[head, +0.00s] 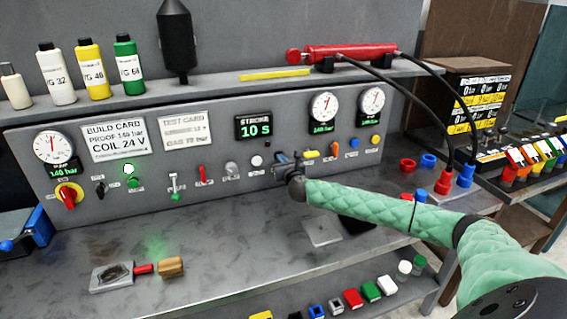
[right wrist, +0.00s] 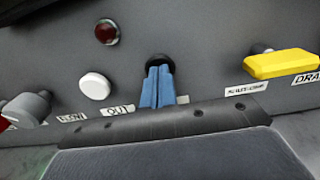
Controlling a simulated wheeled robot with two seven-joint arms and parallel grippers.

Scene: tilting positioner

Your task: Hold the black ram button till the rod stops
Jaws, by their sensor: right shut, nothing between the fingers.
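My right gripper (head: 284,158) is at the front panel (head: 225,190), its blue fingers shut with nothing between them. In the right wrist view the closed fingertips (right wrist: 157,88) are in front of a round black button (right wrist: 160,62); its upper rim shows above them and the rest is hidden. They look close to it or touching; whether it is pressed in, I cannot tell. The red ram cylinder (head: 350,51) lies on the shelf, with a red end piece (head: 293,56) at its left. The display (head: 254,127) reads STROKE 10 s. My left gripper is not in view.
Left of the fingertips is a white button (right wrist: 95,86); a dark red lamp (right wrist: 107,32) is above. A yellow lever (right wrist: 282,63) projects on the right. A block (head: 171,266) lies on the bench.

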